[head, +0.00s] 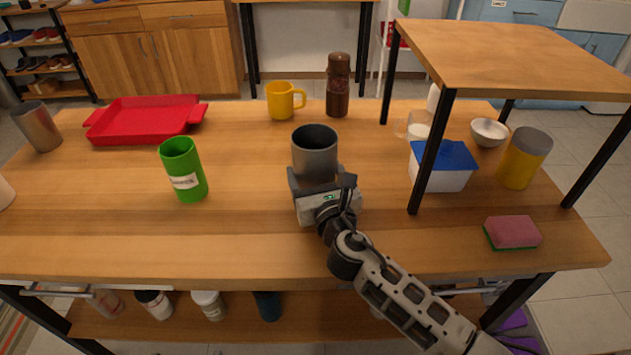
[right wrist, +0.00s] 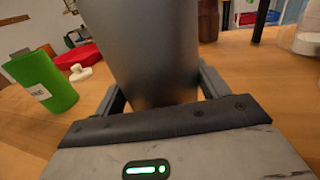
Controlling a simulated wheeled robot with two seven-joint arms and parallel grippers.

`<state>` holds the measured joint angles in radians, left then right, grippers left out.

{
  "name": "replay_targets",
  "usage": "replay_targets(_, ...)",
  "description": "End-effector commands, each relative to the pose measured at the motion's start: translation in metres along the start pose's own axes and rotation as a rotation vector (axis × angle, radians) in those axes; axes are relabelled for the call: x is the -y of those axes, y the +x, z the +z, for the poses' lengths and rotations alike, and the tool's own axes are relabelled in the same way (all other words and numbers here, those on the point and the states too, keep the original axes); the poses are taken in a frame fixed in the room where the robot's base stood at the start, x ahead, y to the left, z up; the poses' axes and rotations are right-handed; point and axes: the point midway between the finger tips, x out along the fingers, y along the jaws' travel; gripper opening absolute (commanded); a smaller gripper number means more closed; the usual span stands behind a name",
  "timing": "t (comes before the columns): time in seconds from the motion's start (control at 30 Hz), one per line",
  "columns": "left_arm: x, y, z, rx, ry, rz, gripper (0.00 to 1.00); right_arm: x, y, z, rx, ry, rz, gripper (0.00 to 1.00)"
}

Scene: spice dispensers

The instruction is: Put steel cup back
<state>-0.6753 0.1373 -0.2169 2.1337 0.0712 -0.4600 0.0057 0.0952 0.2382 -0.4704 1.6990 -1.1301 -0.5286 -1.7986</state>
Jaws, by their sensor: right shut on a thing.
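A dark grey steel cup (head: 315,155) stands upright near the middle of the table, open end up. My right gripper (head: 316,176) is shut on it from the near side. In the right wrist view the cup (right wrist: 145,50) fills the space between the two fingers. Its base is hidden by the gripper, so I cannot tell whether it touches the table. A second steel-looking cup (head: 38,128) stands at the far left of the table. My left gripper is not in view.
A green labelled container (head: 183,170) stands left of the held cup. Behind are a red tray (head: 140,122), yellow mug (head: 280,101) and brown grinder (head: 338,85). A raised wooden shelf (head: 520,55) covers the right, above a blue-lidded box (head: 442,168) and yellow container (head: 523,160). A sponge (head: 511,232) lies front right.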

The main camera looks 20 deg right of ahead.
Motion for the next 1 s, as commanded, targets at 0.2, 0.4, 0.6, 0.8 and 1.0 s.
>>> replay_targets(0.2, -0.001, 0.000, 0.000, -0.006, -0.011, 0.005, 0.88, 0.000, 0.000, -0.009, 0.003, 0.000, 0.000, 0.46)
replay_targets(0.4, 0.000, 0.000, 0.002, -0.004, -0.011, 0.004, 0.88, 0.000, 0.000, -0.011, 0.002, 0.000, 0.000, 0.46)
replay_targets(0.6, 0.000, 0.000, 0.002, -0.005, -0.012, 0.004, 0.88, 0.000, 0.000, -0.012, 0.001, 0.000, 0.000, 0.95)
replay_targets(0.8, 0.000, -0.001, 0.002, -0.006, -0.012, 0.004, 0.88, 0.000, 0.000, -0.011, 0.001, 0.000, 0.000, 0.95)
replay_targets(1.0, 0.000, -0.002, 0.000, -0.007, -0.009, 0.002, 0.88, 0.000, -0.014, -0.010, -0.001, 0.000, 0.001, 0.95)
